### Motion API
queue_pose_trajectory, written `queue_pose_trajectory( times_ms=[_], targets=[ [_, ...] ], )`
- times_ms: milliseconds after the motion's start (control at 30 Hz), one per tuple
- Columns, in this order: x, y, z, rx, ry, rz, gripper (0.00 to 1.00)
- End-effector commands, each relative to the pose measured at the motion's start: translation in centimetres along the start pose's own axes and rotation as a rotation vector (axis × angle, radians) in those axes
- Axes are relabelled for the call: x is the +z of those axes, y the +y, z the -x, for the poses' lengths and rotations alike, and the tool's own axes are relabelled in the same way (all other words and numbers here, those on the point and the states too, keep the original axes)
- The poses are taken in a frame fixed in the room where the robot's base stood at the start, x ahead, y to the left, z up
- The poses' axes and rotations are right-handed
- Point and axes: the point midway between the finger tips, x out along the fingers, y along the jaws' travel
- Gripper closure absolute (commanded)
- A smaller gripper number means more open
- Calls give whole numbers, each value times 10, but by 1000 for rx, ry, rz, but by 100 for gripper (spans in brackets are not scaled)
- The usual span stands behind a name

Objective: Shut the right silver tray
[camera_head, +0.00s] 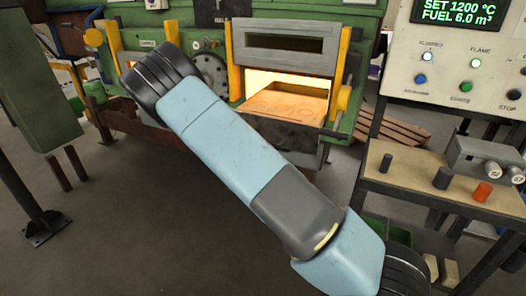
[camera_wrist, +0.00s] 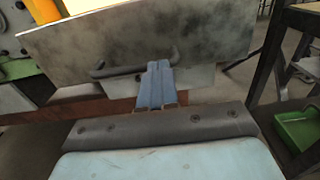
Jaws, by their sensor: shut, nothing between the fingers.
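The right silver tray shows in the wrist view as a broad, scuffed grey front panel (camera_wrist: 205,35) with a dark bar handle (camera_wrist: 108,71). In the head view, its brick-coloured bed (camera_head: 287,103) sticks out of the glowing furnace opening, so the tray stands open. My gripper (camera_wrist: 158,72) has its blue fingers together and empty, pointing at the panel by the handle. The fingers overlap the handle in the picture; I cannot tell whether they touch it. In the head view my arm crosses in front and hides my gripper and part of the tray front.
A raised grey door (camera_head: 284,44) hangs above the opening between yellow posts. A control panel (camera_head: 455,60) and a side bench (camera_head: 440,187) with knobs stand at the right. Open floor lies at the left front.

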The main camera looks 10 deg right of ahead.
Motion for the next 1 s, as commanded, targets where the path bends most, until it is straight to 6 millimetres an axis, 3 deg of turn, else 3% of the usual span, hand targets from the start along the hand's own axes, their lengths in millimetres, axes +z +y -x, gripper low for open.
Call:
queue_pose_trajectory(
  times_ms=[500,700,1000],
  targets=[
    [1,-1,-87,-3,-2,0,100],
    [0,-1,-102,-1,0,0,100],
    [0,-1,-105,-1,0,0,100]
  ],
)
